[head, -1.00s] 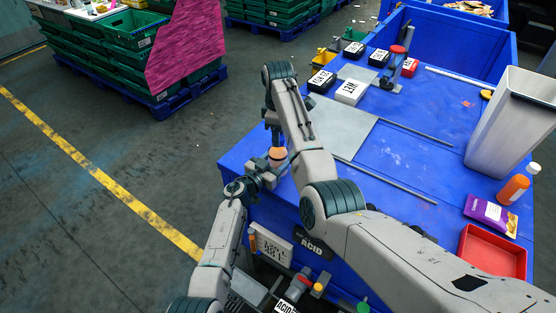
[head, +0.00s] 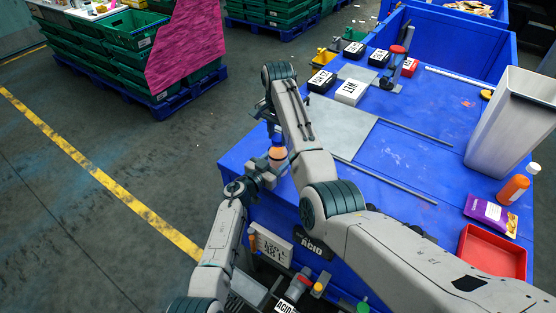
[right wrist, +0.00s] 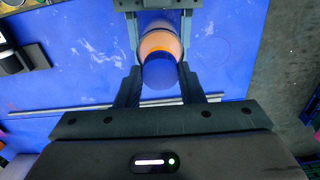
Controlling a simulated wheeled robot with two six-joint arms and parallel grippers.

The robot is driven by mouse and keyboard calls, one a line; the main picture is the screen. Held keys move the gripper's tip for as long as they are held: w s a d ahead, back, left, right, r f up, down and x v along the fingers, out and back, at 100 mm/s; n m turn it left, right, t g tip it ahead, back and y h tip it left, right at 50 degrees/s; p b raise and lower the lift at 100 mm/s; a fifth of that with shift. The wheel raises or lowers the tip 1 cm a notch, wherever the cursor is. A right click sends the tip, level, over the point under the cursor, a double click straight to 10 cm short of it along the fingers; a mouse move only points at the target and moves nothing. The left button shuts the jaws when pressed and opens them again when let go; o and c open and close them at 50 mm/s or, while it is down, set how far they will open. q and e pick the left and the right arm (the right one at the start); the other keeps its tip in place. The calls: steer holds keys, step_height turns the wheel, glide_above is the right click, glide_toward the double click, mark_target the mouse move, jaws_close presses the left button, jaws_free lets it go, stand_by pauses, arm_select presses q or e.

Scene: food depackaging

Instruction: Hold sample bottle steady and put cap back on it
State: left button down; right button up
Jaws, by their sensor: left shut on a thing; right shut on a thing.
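The sample bottle (head: 278,154), orange, stands upright near the front left edge of the blue table. My left gripper (head: 266,172) is shut on it from the left. In the right wrist view the bottle (right wrist: 160,43) shows as an orange round shape behind a dark blue cap (right wrist: 160,72). My right gripper (right wrist: 160,80) is shut on this cap, with a finger on each side. In the head view my right gripper (head: 270,118) points down above the bottle; the cap is too small there to tell whether it touches the bottle.
On the blue table (head: 420,160) lie a grey plate (head: 340,125), metal rods, and several labelled boxes at the back. At right stand a grey bin (head: 510,120), an orange bottle (head: 513,189), a purple packet (head: 490,214) and a red tray (head: 492,252).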

steer(key=m, duration=0.7)
steer(key=shift+m, duration=0.3)
steer(key=m, duration=0.6)
steer(key=shift+m, duration=0.3)
steer(key=o, duration=1.2)
steer(key=shift+c, duration=0.2)
step_height(320, 180, up, 8)
steer(key=shift+f, duration=0.25)
arm_select(q)
steer(key=shift+c, duration=2.2)
jaws_free()
